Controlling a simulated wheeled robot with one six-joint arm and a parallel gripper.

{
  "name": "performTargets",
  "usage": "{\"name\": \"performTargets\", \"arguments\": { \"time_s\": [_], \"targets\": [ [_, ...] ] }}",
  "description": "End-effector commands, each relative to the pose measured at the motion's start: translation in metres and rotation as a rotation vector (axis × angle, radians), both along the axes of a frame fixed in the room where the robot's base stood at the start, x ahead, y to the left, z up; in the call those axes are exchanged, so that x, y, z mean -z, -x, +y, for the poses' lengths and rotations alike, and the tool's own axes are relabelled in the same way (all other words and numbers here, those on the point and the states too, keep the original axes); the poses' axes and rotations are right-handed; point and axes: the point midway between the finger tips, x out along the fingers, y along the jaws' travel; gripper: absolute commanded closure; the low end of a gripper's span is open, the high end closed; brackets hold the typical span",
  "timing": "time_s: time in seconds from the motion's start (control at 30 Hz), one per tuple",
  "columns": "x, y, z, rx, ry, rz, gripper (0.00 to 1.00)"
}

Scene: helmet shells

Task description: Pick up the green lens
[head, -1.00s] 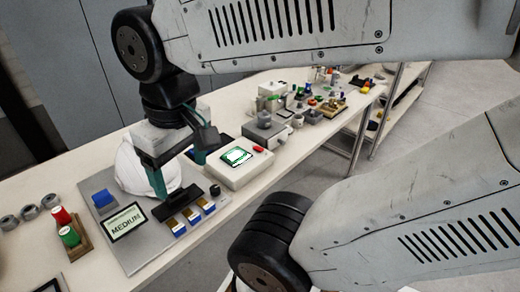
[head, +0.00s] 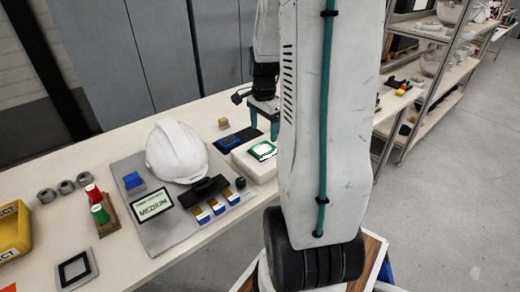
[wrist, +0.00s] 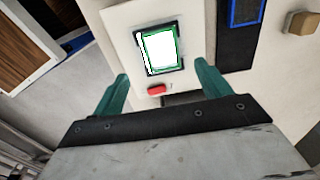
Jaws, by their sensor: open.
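I cannot pick out a green lens for certain in either view. My gripper (head: 264,122) is open, its teal fingers near the white box (head: 262,172); nothing shows between them. In the wrist view the gripper (wrist: 162,75) frames the same box (wrist: 120,25), which has a bright panel with a green border (wrist: 161,48) and a red button (wrist: 157,89). The panel also shows in the head view (head: 262,151). A green cylinder (head: 100,213) and a red one (head: 93,193) stand in a wooden rack at the left. My arm hides the bench behind it.
A white helmet shell (head: 177,150) rests on a grey board with a MEDIUM sign (head: 152,204) and a black clamp-like piece (head: 203,190). A blue-edged dark tray (head: 240,139) and a tan block (head: 223,123) lie behind. Shelves (head: 432,75) stand right.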

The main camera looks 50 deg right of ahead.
Motion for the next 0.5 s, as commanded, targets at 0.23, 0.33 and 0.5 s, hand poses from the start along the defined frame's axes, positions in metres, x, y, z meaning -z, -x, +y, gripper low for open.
{"name": "performTargets", "arguments": {
  "time_s": [0.23, 0.33, 0.5],
  "targets": [
    [0.030, 0.000, -0.001, -0.001, -0.003, 0.003, 0.24],
    [0.046, -0.001, -0.003, -0.002, -0.004, 0.003, 0.24],
    [0.066, -0.002, -0.004, -0.003, -0.003, 0.002, 0.24]
  ]
}}
